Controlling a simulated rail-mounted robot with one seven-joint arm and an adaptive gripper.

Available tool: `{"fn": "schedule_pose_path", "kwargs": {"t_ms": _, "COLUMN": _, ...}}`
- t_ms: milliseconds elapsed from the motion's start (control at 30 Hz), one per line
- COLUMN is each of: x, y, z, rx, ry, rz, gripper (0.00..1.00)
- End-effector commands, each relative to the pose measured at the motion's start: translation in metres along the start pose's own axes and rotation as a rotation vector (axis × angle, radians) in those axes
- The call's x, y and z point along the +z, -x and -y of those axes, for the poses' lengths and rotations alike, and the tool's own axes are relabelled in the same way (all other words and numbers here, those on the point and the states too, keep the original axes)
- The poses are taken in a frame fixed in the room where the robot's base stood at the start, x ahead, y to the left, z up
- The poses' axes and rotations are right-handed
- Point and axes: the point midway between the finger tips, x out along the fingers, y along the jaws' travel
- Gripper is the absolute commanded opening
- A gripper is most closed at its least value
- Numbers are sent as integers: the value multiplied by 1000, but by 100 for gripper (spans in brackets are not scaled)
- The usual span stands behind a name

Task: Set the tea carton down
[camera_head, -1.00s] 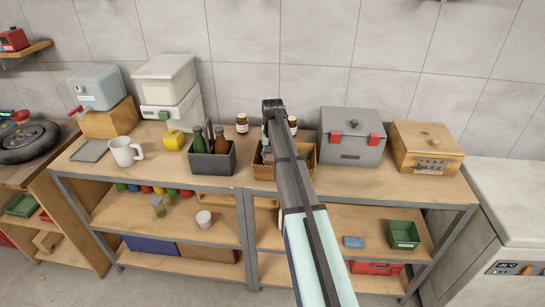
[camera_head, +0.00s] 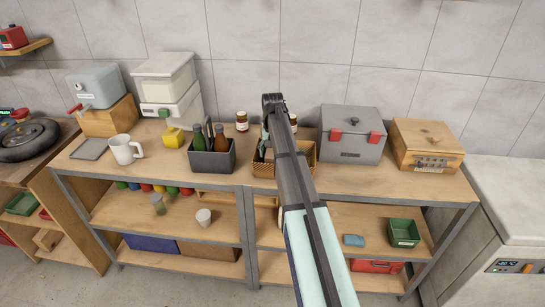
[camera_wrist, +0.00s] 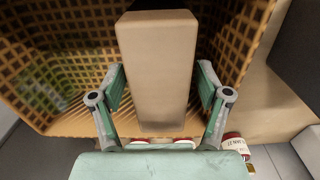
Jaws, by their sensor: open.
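A plain tan carton (camera_wrist: 157,70), which I take to be the tea carton, stands in the woven basket (camera_wrist: 255,30) in the wrist view. My gripper (camera_wrist: 161,88) is open, with one green finger on each side of the carton. A gap shows between the carton and each finger. In the head view the basket (camera_head: 263,171) sits on the worktop behind my arm, which hides the carton and most of the gripper.
A dark caddy with bottles (camera_head: 212,158) stands left of the basket. A grey box with red latches (camera_head: 352,135) stands to its right. Jars (camera_head: 242,121) stand behind, and one jar (camera_wrist: 233,143) shows in the wrist view. The worktop's front strip (camera_head: 350,182) is clear.

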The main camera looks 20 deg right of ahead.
Motion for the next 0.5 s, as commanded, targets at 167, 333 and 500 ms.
{"fn": "schedule_pose_path", "kwargs": {"t_ms": 167, "x": -1, "y": 28, "z": 0, "rx": -1, "ry": 0, "rz": -2, "gripper": 76}}
{"fn": "schedule_pose_path", "kwargs": {"t_ms": 333, "x": -2, "y": 61, "z": 0, "rx": -1, "ry": 0, "rz": -3, "gripper": 76}}
{"fn": "schedule_pose_path", "kwargs": {"t_ms": 500, "x": -1, "y": 87, "z": 0, "rx": 0, "ry": 0, "rz": -1, "gripper": 76}}
